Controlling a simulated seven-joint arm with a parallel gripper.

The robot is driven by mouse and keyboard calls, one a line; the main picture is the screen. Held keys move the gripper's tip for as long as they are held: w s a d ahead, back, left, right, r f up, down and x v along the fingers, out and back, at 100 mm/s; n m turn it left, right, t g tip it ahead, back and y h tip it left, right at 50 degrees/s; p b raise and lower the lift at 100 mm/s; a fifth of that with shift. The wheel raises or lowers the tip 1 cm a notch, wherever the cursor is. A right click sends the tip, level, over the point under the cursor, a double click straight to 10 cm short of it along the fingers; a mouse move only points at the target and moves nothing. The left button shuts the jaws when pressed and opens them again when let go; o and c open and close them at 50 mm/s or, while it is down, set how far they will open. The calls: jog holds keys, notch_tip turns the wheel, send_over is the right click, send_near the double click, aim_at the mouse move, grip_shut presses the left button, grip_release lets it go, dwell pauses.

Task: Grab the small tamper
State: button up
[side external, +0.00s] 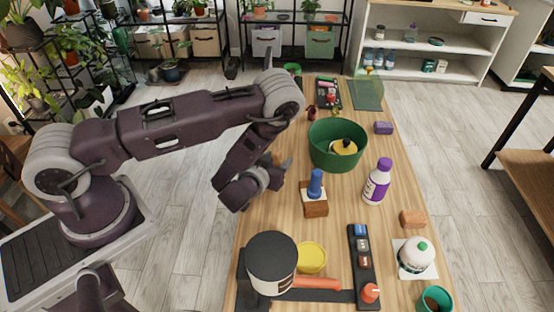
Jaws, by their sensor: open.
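A blue-handled piece (315,184) stands upright on a brown block (315,207) with a pale top, near the middle of the wooden table. It looks like the small tamper, but its foot is too small to make out clearly. My gripper (278,174) is at the table's left edge, left of the blue handle and apart from it. It is open, with nothing seen in it. Its fingers are small and partly hidden by my wrist.
A green tub (337,132) holding something yellow stands behind the blue handle. A white bottle with a purple cap (377,182) stands to its right. A large dark-topped canister (271,262), a yellow disc (312,257) and a narrow black tray (361,264) are in front.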

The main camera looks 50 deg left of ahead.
grip_shut()
